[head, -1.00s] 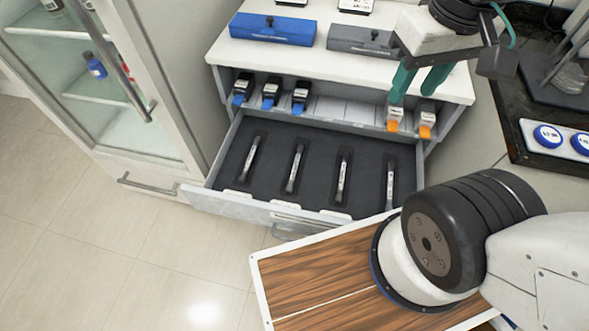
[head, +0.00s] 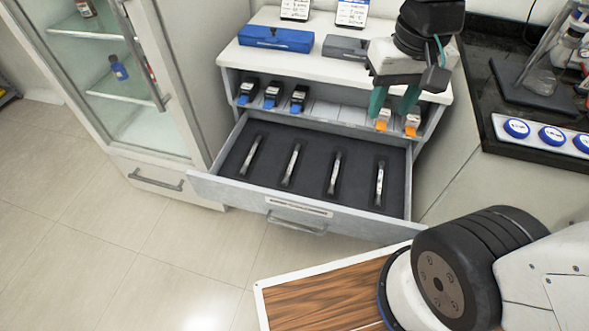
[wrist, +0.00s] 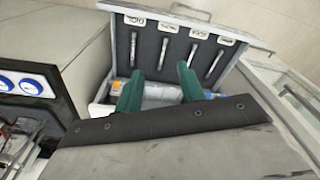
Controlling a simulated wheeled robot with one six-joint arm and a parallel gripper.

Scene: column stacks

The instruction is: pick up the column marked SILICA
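Several slim metallic columns lie apart in slots of the dark open drawer (head: 225,172): the leftmost column (head: 251,156), a second column (head: 291,165), a third column (head: 334,173) and the rightmost column (head: 380,184). They also show in the wrist view, where the drawer (wrist: 120,52) carries white labels by the slots. The lettering is too small to read, so I cannot tell which is SILICA. My gripper (head: 394,103) is open and empty, above and behind the drawer's right side, in front of the upper shelf. Its teal fingers also show in the wrist view (wrist: 159,88).
Black-and-blue items (head: 271,95) and orange-tipped items (head: 382,120) sit in the compartments above the drawer. A blue case (head: 275,38) and a grey case (head: 345,47) are on top. A glass cabinet (head: 110,75) stands left; a dark counter (head: 500,150) is right.

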